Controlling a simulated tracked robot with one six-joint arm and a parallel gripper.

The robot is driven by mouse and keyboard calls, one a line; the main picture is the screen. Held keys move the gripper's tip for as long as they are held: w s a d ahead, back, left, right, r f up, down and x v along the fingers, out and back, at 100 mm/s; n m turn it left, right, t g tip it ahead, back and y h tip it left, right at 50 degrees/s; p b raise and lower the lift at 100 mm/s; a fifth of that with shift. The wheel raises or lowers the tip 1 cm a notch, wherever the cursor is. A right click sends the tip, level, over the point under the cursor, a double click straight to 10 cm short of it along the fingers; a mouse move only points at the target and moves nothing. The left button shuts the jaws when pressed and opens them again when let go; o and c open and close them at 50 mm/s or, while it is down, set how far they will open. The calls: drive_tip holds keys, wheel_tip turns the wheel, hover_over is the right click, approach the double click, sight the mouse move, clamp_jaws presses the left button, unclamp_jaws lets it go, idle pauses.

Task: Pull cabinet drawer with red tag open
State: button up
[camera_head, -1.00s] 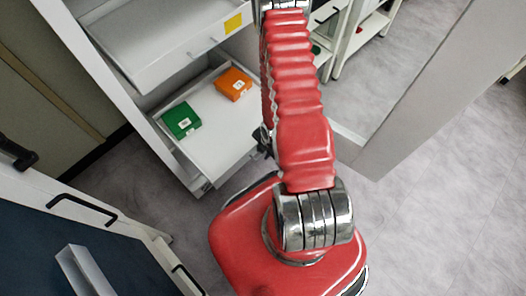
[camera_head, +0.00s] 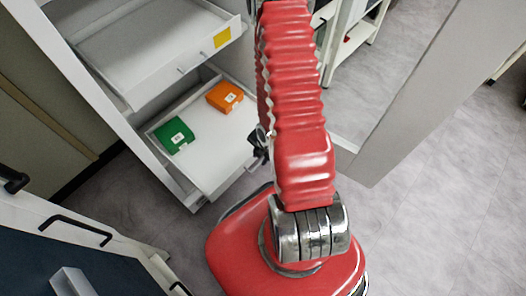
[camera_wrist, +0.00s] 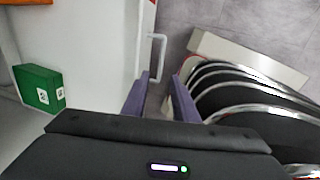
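The lower cabinet drawer (camera_head: 213,172) stands open in the head view, with a green box and an orange box inside. Its front is partly behind my arm. The wrist view shows the drawer's front edge (camera_wrist: 128,60) with a white bar handle (camera_wrist: 154,58). A sliver of red (camera_wrist: 153,2), probably the tag, shows at the top edge of that view. My gripper (camera_wrist: 160,78) is open, with purple fingers pointing toward the handle's near end; I cannot tell whether they touch it. In the head view my gripper (camera_head: 258,148) is a small dark shape beside the drawer front, mostly hidden.
An upper drawer (camera_head: 150,65) with a yellow tag (camera_head: 222,38) is also open. The green box (camera_head: 175,136) and orange box (camera_head: 224,97) lie in the lower drawer. A white unit with black handles (camera_head: 75,228) stands at lower left. Floor (camera_head: 440,210) is clear at right.

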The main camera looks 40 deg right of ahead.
drive_tip(key=shift+s+d+r, duration=0.1)
drive_tip(key=shift+s+r, duration=0.1)
drive_tip(key=shift+r, duration=0.7)
drive_tip(key=shift+s+a+r, duration=0.1)
drive_tip(key=shift+s+r, duration=0.05)
drive_tip(key=shift+r, duration=0.7)
drive_tip(key=shift+s+d+r, duration=0.1)
drive_tip(key=shift+s+r, duration=0.1)
drive_tip(key=shift+r, duration=0.7)
drive_tip(key=s+d+r+m+g, duration=0.1)
drive_tip(key=s+r+m+g, duration=0.15)
drive_tip(key=s+m, duration=0.5)
drive_tip(key=w+a+r+m+t, duration=0.1)
drive_tip(key=a+r+m, duration=0.3)
drive_tip(key=r, duration=0.9)
drive_tip(key=w+a+r+m+t, duration=0.2)
drive_tip(key=a+r, duration=0.4)
drive_tip(key=r, duration=0.8)
drive_tip(key=w+a+r+m+t, duration=0.1)
drive_tip(key=a+r+m+t, duration=0.2)
drive_tip(key=r, duration=1.1)
drive_tip(key=a+m, duration=0.2)
drive_tip(key=m, duration=0.1)
drive_tip(key=shift+w, duration=0.15)
